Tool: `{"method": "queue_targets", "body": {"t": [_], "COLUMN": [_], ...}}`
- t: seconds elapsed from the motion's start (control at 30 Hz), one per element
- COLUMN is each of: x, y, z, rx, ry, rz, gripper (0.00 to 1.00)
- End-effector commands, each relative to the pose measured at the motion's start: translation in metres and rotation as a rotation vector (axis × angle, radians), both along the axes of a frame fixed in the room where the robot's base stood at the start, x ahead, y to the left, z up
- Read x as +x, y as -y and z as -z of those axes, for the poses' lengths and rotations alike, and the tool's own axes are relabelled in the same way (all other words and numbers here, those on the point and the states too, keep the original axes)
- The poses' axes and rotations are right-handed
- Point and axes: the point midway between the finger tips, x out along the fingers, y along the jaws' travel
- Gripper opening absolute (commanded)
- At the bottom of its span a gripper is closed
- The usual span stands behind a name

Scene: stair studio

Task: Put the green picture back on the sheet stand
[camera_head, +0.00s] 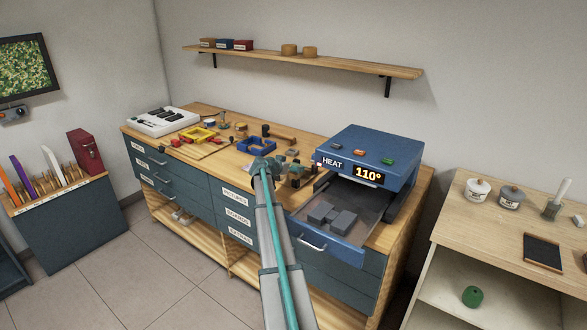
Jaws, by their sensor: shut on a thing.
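My gripper (291,167) is small and dark at the end of my arm, over the middle of the workbench, left of the heat press. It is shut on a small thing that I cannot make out. A dark-framed panel (27,67) with a speckled green and yellow face hangs on the left wall; I cannot tell whether it is the green picture. A pegged wooden rack (80,186) on the left cabinet holds upright orange, purple and white sheets, and may be the sheet stand. No green sheet shows in it.
The blue heat press (366,151) reads 110°, with grey blocks (331,216) on its pulled-out tray. Yellow and blue frames (258,144) and small parts crowd the bench. The floor (115,258) at left is clear.

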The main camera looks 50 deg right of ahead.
Motion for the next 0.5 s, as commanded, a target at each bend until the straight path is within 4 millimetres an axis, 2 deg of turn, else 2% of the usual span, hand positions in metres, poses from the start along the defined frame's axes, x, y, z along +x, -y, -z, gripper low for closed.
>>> {"method": "queue_targets", "body": {"t": [0.23,0.27,0.3,0.5], "x": [-0.0003,-0.0003,-0.0004,-0.0004], "y": [-0.003,-0.003,-0.003,-0.0023], "z": [0.0028,0.0028,0.0028,0.002], "rx": [0.006,0.006,0.006,0.005], "ry": [0.001,0.001,0.001,0.0], "rz": [0.002,0.002,0.002,0.001], "gripper": [0.58,0.94,1.0,1.0]}}
